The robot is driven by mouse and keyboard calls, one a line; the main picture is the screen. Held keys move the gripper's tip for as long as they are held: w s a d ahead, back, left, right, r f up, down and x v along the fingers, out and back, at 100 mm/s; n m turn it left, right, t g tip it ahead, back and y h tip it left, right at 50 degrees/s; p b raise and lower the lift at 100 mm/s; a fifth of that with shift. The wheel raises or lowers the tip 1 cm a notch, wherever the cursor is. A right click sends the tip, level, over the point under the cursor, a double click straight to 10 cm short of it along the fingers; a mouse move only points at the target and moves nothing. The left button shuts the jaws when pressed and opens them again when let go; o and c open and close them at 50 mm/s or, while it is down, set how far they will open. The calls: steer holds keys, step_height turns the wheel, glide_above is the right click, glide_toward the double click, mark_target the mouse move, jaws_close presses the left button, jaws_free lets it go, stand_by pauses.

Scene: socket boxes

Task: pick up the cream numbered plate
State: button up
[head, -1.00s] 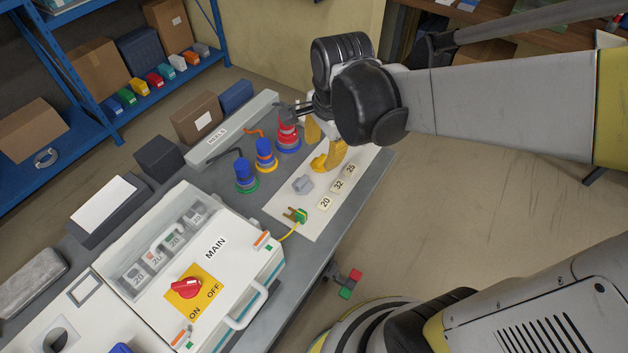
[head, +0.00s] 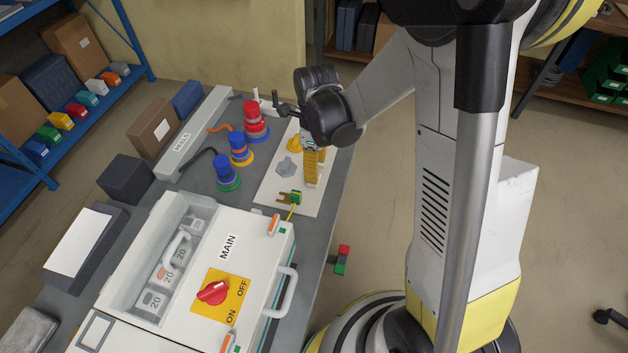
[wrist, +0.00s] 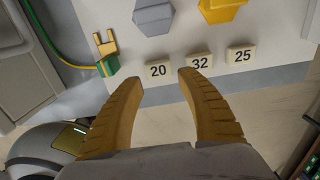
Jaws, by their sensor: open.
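Three small cream numbered plates lie in a row along the edge of the white board, as seen in the wrist view: plate 20 (wrist: 158,71), plate 32 (wrist: 200,62) and plate 25 (wrist: 242,54). My gripper (wrist: 160,78) is open and empty. Its two ochre fingers point at the row, with plate 20 showing between the tips and plate 32 just beyond the right tip. In the head view my gripper (head: 312,168) is over the board's right part and hides the plates. The height between fingertips and plates is hard to tell.
On the white board (head: 266,203) are a grey hexagonal block (head: 286,167), a yellow block (head: 294,143) and a yellow-green plug (head: 290,197) with a cable. Ring stacks (head: 240,150) stand to the left. The MAIN box (head: 245,225) is in front.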

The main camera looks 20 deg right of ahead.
steer(key=f, duration=0.1)
steer(key=f+b, duration=0.1)
steer(key=f, duration=0.1)
steer(key=f+b, duration=0.1)
steer(key=shift+a+f, duration=0.25)
steer(key=shift+f, duration=0.1)
steer(key=shift+r, duration=0.1)
steer(key=c, duration=0.6)
steer(key=shift+r, duration=0.1)
